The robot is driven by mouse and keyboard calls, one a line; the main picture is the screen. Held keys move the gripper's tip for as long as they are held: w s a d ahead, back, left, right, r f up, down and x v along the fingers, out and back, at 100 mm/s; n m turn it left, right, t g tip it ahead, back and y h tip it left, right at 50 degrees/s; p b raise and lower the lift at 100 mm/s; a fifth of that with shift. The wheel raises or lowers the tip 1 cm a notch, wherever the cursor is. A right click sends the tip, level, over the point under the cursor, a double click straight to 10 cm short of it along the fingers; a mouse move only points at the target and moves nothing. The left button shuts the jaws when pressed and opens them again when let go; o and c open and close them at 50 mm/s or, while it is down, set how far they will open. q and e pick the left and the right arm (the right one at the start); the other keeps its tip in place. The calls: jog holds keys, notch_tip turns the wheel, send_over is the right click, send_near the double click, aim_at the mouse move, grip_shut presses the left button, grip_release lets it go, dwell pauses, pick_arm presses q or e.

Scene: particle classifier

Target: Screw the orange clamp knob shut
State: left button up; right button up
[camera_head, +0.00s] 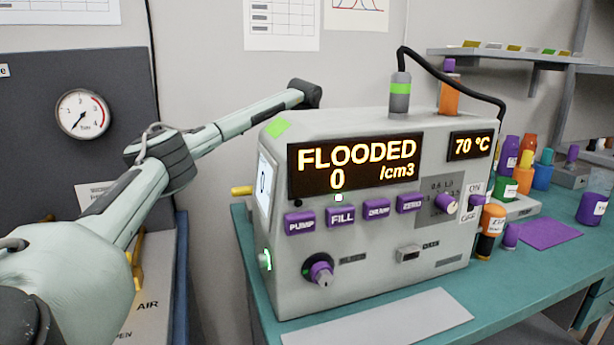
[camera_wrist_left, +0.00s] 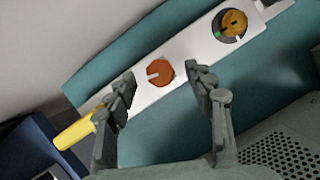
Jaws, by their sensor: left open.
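The orange clamp knob (camera_wrist_left: 160,72) shows in the left wrist view, a faceted round knob with a pale slot mark, on a white bar (camera_wrist_left: 186,64). My left gripper (camera_wrist_left: 159,77) is open, with one finger on each side of the knob in the picture and nothing held. I cannot tell how far the fingertips are above the bar. In the head view my left arm reaches behind the grey device (camera_head: 345,255), which hides the gripper, and the knob does not show there. My right gripper is in neither view.
A yellow handle (camera_wrist_left: 75,132) ends the bar at lower left, and an orange-yellow dial (camera_wrist_left: 233,22) sits farther along it. A perforated grey panel (camera_wrist_left: 285,140) is at lower right. The device's display reads FLOODED, 0 /cm3. Bottles stand on the teal bench (camera_head: 540,262).

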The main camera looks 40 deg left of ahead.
pick_arm(q)
jog(key=shift+x, duration=0.75)
jog(key=c, duration=1.2)
jog(key=shift+o, duration=0.2)
